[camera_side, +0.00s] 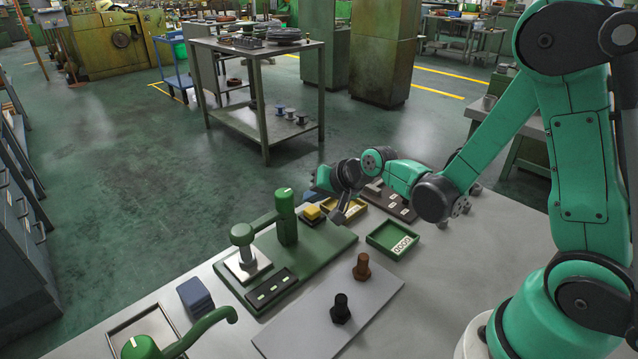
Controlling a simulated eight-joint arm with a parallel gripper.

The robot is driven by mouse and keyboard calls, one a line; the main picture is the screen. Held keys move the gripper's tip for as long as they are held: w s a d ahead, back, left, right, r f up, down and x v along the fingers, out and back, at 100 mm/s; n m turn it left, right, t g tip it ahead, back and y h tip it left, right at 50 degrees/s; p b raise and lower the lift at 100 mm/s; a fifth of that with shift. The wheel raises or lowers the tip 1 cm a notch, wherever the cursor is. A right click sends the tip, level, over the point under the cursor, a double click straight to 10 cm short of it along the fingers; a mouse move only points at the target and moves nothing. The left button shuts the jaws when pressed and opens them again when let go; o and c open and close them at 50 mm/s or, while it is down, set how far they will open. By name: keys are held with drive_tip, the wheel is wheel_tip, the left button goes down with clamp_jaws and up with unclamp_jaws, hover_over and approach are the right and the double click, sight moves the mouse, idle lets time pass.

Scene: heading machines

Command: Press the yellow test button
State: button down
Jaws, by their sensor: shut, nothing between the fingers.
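The yellow test button (312,212) sits on a dark block at the back right corner of a green baseplate (325,243). The baseplate also carries a green post with an arm and round head (286,215), standing left of the button. My gripper (338,218) is shut and empty, pointing down just to the right of the button. Its fingertips look close to the button's block; I cannot tell whether they touch it.
A brown bolt (362,266) and a black bolt (340,308) stand upright on a grey plate (290,335).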

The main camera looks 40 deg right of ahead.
sight(315, 211)
drive_tip(key=shift+f, duration=0.15)
drive_tip(key=shift+f, duration=0.3)
drive_tip(key=shift+r, duration=0.15)
idle(0.6)
drive_tip(key=shift+r, duration=0.3)
drive_tip(key=shift+r, duration=0.1)
drive_tip(key=shift+r, duration=2.4)
